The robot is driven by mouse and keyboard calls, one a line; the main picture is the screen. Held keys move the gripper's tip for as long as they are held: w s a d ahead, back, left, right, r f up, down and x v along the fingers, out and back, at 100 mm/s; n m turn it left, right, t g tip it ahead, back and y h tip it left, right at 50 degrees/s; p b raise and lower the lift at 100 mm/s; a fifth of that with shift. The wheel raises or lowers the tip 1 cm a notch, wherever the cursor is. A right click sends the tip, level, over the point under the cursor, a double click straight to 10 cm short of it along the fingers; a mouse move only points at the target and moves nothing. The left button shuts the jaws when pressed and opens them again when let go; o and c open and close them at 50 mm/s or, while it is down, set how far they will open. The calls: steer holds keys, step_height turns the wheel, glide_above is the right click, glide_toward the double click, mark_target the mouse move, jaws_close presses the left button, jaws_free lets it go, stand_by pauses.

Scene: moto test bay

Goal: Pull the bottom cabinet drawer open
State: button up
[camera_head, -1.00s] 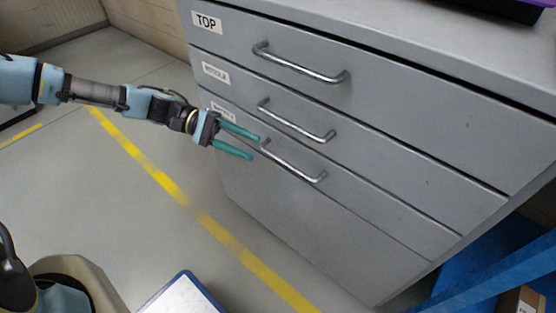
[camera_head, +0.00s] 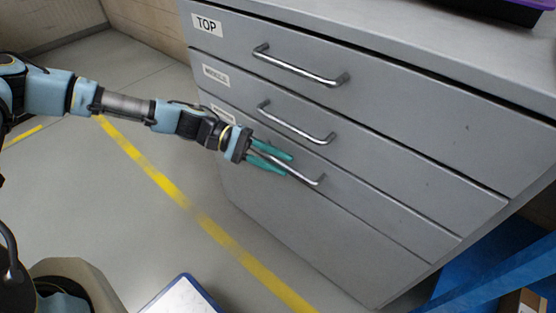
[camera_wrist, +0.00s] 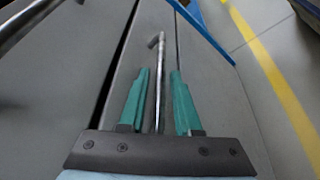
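The grey cabinet has stacked drawers, and the bottom drawer (camera_head: 375,218) is the lowest labelled one, its front flush with the others. Its label is partly hidden behind my gripper. Its metal bar handle (camera_head: 313,179) also runs up the middle of the wrist view (camera_wrist: 160,75). My gripper (camera_head: 289,165) is at the left part of this handle. In the wrist view, my gripper's green fingers (camera_wrist: 160,72) lie one on each side of the bar, with a narrow gap showing on both sides. The fingers are open around the handle.
The top handle (camera_head: 300,67) and middle handle (camera_head: 296,123) sit above on closed drawers. Blue framework (camera_head: 500,265) stands to the right of the cabinet. Open floor with a yellow line (camera_head: 165,188) lies to the left and in front.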

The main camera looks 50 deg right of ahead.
jaws_close()
stand_by(1.1)
